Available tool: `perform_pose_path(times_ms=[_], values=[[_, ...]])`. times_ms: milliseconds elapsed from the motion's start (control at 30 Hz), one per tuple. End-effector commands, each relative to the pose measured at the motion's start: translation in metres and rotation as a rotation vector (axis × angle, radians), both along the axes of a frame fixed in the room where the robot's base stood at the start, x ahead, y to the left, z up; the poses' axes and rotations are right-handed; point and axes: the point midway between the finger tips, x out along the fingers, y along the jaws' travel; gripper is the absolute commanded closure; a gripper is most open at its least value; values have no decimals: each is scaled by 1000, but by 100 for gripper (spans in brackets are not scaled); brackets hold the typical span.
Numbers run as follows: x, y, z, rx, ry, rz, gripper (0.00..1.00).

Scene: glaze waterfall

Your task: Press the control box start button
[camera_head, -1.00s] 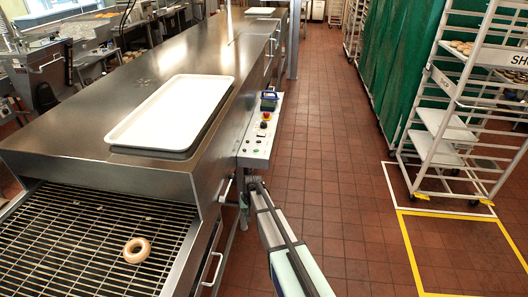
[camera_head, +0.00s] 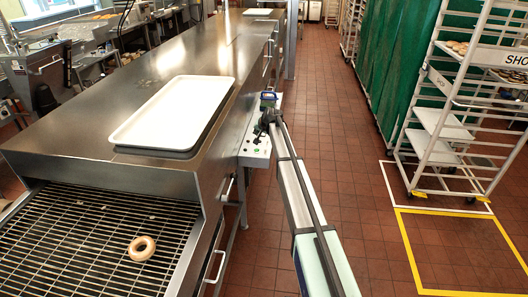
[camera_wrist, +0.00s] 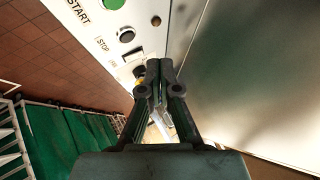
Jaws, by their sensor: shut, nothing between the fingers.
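The white control box (camera_head: 253,157) is on the right side of the long steel machine. In the wrist view its panel (camera_wrist: 98,35) runs diagonally across the upper left. The green start button (camera_wrist: 113,3), by the word START, is cut off by the top edge. A dark stop button (camera_wrist: 126,34) is beside the word STOP. My gripper (camera_head: 266,120) is over the box in the head view and hides part of its panel. In the wrist view my gripper (camera_wrist: 160,68) is shut and empty, nearer the stop button than the start button. Contact with the panel cannot be told.
A white tray (camera_head: 175,110) lies on the steel machine. A ring doughnut (camera_head: 142,248) sits on the wire conveyor (camera_head: 80,240). A blue-topped device (camera_head: 268,97) stands beyond my gripper. Racks (camera_head: 440,130) stand right; the tiled floor between is clear.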

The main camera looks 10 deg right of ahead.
Motion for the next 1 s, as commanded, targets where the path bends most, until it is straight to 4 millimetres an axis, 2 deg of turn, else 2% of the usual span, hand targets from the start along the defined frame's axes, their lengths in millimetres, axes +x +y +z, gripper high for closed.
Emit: perform_pose_path(times_ms=[67, 567, 767, 1000], values=[[6, 1, 4, 25, -19, -23, 100], [7, 0, 3, 37, -25, -41, 100], [7, 0, -6, 37, -25, -41, 100], [6, 0, -32, 38, -24, -40, 100]])
